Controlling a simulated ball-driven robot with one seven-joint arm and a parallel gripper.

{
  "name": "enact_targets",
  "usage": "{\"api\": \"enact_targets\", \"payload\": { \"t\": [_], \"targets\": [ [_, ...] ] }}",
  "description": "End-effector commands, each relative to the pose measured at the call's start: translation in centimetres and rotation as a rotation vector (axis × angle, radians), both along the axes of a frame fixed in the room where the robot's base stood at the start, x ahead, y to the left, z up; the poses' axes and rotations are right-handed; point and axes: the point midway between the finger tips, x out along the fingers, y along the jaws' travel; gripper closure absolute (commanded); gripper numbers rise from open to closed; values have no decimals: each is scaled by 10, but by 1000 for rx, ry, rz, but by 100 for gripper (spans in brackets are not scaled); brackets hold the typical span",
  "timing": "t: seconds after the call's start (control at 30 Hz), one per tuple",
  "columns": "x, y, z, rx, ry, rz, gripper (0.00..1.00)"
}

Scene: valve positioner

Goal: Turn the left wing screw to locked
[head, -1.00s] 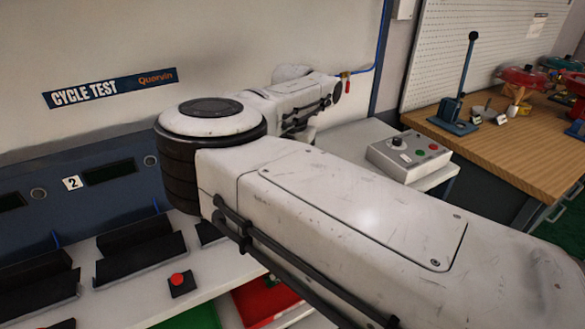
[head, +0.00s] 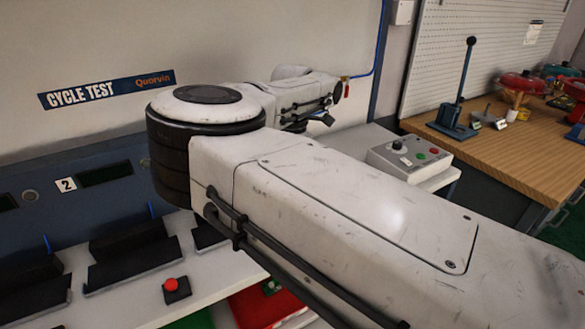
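No wing screw can be made out in the head view. My own white arm fills the middle and lower right of the picture and hides much of what lies behind it. My gripper cannot be made out; the far end of the arm reaches toward the back wall, above the white table (head: 362,138). A small dark and green part (head: 318,118) shows just under the far arm links, too small to identify.
A grey control box (head: 410,157) with a black knob and coloured buttons stands right of the arm. A wooden bench (head: 500,160) holds a blue lever press (head: 455,115) and red-topped valves (head: 522,83). At left are black trays (head: 135,262) and a red button (head: 171,285).

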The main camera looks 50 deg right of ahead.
Motion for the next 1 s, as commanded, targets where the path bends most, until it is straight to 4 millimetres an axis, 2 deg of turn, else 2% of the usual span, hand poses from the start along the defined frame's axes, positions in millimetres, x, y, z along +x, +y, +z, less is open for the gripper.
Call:
{"api": "enact_targets", "payload": {
  "t": [0.43,0.5,0.73,1.0],
  "targets": [
    [0,0,0,0,-1,-11,100],
    [0,0,0,0,-1,-11,89],
    [0,0,0,0,-1,-10,68],
    [0,0,2,0,-1,-10,68]
  ]
}}
